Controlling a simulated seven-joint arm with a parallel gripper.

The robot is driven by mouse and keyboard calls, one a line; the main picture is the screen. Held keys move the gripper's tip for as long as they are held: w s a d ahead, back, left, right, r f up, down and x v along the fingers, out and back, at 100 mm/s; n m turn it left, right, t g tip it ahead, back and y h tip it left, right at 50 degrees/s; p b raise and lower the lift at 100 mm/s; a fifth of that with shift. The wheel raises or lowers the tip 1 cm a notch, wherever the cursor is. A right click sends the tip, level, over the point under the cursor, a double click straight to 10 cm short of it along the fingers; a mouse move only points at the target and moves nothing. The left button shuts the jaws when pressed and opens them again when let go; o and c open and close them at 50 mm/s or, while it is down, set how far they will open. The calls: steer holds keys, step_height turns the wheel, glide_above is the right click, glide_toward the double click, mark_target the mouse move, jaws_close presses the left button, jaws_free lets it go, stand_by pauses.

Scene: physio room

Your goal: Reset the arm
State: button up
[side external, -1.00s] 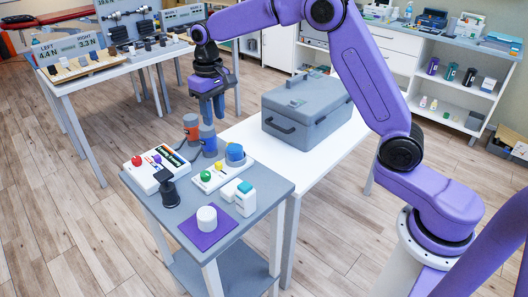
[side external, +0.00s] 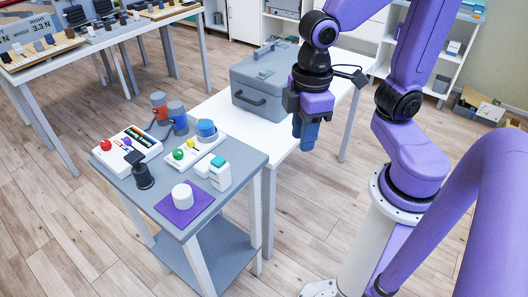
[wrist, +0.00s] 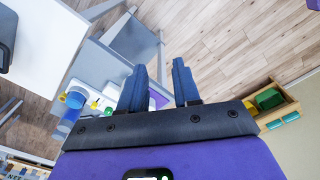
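My gripper (side external: 304,143) hangs pointing down in the side view, to the right of the grey cart (side external: 245,158) and in front of the grey case (side external: 262,112). Its blue fingers overlap from this side. In the wrist view my gripper (wrist: 159,72) has its two fingers clearly apart with nothing between them. My purple arm bends above and to the right of it in the side view.
A white table (side external: 288,146) holds the case. Floor (side external: 315,205) is clear below my gripper.

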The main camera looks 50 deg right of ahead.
steer(key=s+d+f+n, duration=0.1)
steer(key=s+d, duration=0.2)
steer(key=s, duration=0.2)
steer(key=shift+s+d+f+n, duration=0.25)
steer(key=shift+f+n, duration=0.05)
steer(key=shift+n, duration=0.1)
stand_by(2.3)
